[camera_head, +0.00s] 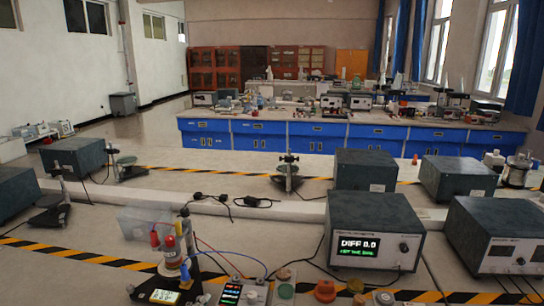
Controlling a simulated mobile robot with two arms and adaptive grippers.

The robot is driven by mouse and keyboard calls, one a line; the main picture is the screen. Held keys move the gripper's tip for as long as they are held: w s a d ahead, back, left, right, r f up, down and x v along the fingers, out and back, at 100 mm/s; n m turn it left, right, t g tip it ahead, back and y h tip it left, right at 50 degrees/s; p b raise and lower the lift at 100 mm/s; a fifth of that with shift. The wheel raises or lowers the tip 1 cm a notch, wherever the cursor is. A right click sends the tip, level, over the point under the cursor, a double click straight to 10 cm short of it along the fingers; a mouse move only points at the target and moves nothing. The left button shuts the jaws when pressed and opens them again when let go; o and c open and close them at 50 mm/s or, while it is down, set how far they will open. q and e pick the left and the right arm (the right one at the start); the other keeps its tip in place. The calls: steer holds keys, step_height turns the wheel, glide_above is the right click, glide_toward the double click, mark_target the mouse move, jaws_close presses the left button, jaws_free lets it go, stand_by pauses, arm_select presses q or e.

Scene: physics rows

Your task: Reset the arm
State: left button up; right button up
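Neither of my arms or grippers shows in the head view. The task names no separate object. On the near bench (60,285), a box instrument (375,231) faces me with a lit display that reads "DIFF 0.0" and a second line in green. Left of it stands a small apparatus (172,250) with red and yellow parts and a lit yellow readout at its base. A small meter (230,292) with a coloured display lies between them, with red and blue wires nearby.
Small round pieces (325,290) sit along the near edge. Another box instrument (497,243) stands at right. Loose black cables (252,201) cross the bench behind. More dark boxes (366,170) stand further back. A blue-fronted bench (310,137) is beyond. Yellow-black tape (65,254) marks the near surface.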

arm_select(q)
steer(key=s+a+f+n+g, duration=0.1)
steer(key=s+f+g, duration=0.1)
steer(key=s+f, duration=0.1)
steer(key=s+a+f+n+g+y, duration=0.1)
steer(key=s+a+f+n+g, duration=0.1)
steer(key=s, duration=0.3)
steer(key=s+a+f+n+g, duration=0.2)
steer(key=s+f, duration=0.2)
steer(key=f, duration=0.1)
steer(key=shift+s+y, duration=0.25)
steer(key=shift+y, duration=0.15)
steer(key=s+a+f+n+g, duration=0.1)
steer(key=s+f+g, duration=0.15)
steer(key=s, duration=0.45)
steer(key=s+a+f+n+g, duration=0.1)
steer(key=s+f+g, duration=0.15)
steer(key=s, duration=0.45)
step_height(320, 180, down, 25)
steer(key=s+g, duration=0.2)
steer(key=s+a+f+g, duration=0.1)
steer(key=s+a+f, duration=0.1)
steer(key=s+f, duration=1.4)
steer(key=shift+s+a+f+g, duration=0.3)
steer(key=shift+s+a+f, duration=0.1)
steer(key=shift+s, duration=0.05)
